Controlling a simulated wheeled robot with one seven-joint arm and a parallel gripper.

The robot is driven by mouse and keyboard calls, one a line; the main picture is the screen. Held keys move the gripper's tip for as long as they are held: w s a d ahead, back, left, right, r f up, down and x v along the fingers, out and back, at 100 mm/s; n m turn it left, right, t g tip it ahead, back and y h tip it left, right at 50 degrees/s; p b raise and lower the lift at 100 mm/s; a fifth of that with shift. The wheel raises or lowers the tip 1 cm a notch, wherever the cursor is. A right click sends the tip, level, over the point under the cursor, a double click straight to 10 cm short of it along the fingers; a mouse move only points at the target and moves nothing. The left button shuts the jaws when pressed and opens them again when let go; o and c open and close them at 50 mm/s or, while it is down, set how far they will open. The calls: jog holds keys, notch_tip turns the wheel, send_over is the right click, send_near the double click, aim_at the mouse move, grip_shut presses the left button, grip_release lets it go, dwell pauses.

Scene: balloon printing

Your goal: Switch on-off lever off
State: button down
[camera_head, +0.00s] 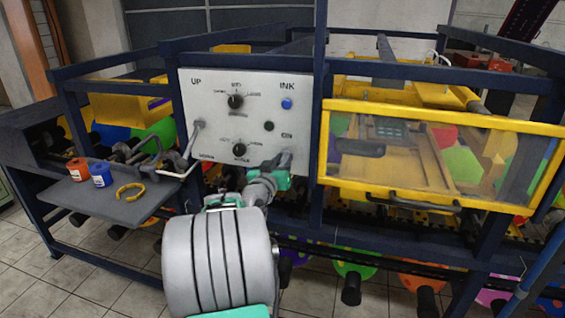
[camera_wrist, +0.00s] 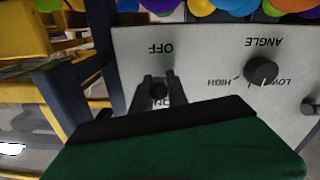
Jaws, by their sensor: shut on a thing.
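The white control panel (camera_head: 215,110) faces me on the machine frame. Its on-off lever (camera_wrist: 158,91) shows in the wrist view as a small dark tip between my fingertips. The upside-down OFF label (camera_wrist: 161,48) is above it and the partly covered ON label (camera_wrist: 162,103) is just below it. My gripper (camera_wrist: 159,88) is shut on the lever. In the head view my gripper (camera_head: 284,164) is at the panel's lower right corner, where it and my arm hide most of the lever. The lever's exact tilt cannot be told.
An angle knob (camera_wrist: 261,71) is beside the lever. A bent metal lever (camera_head: 190,145) sticks out at the panel's left. A blue button (camera_head: 287,104) is upper right. A yellow-framed clear door (camera_head: 430,155) stands close right. A shelf (camera_head: 105,200) with ink jars is left.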

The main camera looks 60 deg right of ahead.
jog(key=f+h+b, duration=0.1)
jog(key=b, duration=0.9)
jog(key=shift+d+f+h, duration=0.1)
jog(key=shift+f+h, duration=0.05)
jog(key=shift+h, duration=0.25)
jog(key=shift+r, duration=0.4)
jog(key=c, duration=1.4)
grip_release()
jog(key=b+v, duration=0.2)
jog(key=v, duration=0.5)
jog(key=shift+a+f, duration=0.2)
jog(key=shift+a, duration=0.2)
